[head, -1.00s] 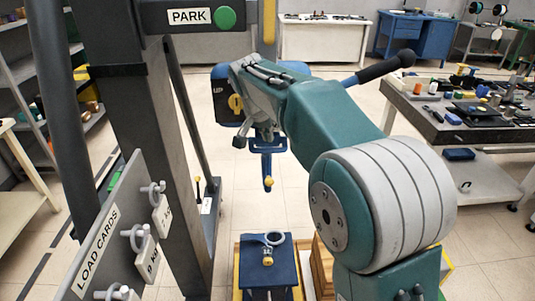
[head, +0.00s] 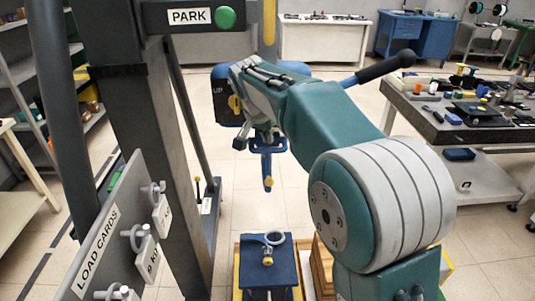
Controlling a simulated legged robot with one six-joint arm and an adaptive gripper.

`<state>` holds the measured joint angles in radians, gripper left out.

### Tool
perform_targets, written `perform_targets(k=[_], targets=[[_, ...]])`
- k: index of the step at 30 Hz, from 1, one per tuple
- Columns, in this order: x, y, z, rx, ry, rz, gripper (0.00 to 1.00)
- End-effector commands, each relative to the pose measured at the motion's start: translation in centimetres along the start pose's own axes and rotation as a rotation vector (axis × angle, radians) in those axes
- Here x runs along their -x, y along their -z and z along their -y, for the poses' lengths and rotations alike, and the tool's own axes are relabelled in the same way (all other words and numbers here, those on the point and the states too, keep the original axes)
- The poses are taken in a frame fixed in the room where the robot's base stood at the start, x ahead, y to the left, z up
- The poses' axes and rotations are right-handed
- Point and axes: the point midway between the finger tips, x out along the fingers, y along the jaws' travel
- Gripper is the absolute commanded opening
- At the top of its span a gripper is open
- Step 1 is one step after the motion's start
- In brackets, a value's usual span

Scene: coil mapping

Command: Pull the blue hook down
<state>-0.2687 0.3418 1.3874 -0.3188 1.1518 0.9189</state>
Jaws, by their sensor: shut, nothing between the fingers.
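The blue hook (head: 267,165) hangs in the middle of the head view, below a blue hoist body (head: 226,95) with a yellow part on its side. The hook's lower end has a yellow tip. My gripper (head: 240,143) is at the hoist, just above and left of the hook. The arm comes in from the right and covers part of the hoist. My gripper's fingers show small and partly hidden. Whether they touch the hoist or the hook I cannot tell.
A blue-topped block with a ring (head: 273,238) stands below the hook. A cluttered workbench (head: 440,130) is on the right. Open tiled floor lies behind the hook.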

Motion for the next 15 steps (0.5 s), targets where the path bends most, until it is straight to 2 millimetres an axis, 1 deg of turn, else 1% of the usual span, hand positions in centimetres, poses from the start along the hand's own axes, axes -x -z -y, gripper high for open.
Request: perform_targets(k=[15], targets=[[-2.5, -1.1, 0.0, 0.000, -0.002, 0.002, 0.00]])
